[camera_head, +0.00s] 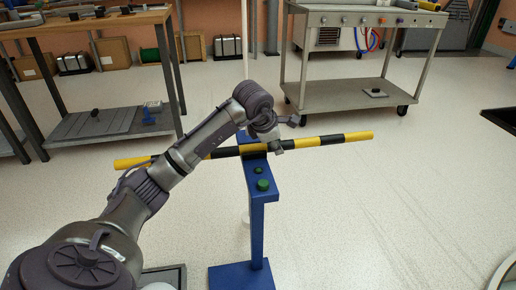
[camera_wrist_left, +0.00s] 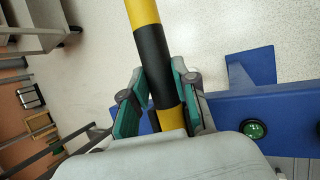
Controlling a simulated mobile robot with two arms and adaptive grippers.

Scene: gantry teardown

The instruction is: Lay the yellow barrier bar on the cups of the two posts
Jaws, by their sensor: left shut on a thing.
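The yellow and black striped barrier bar (camera_head: 320,140) lies nearly level across the head view, its left part passing behind my left arm. My left gripper (camera_head: 274,143) is shut on it near its middle. In the left wrist view the bar (camera_wrist_left: 152,45) runs between the finger pads of my left gripper (camera_wrist_left: 160,75). A blue post (camera_head: 257,225) with green buttons (camera_head: 262,185) on its top stands below the gripper. The bar crosses over the far end of that top; I cannot tell whether they touch. No cups can be made out. My right gripper is out of view.
A grey wheeled cart (camera_head: 350,90) stands at the back right. A wooden-topped workbench (camera_head: 90,22) with a lower shelf stands at the back left. A dark flat surface (camera_head: 502,118) juts in at the right edge. The floor right of the post is clear.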

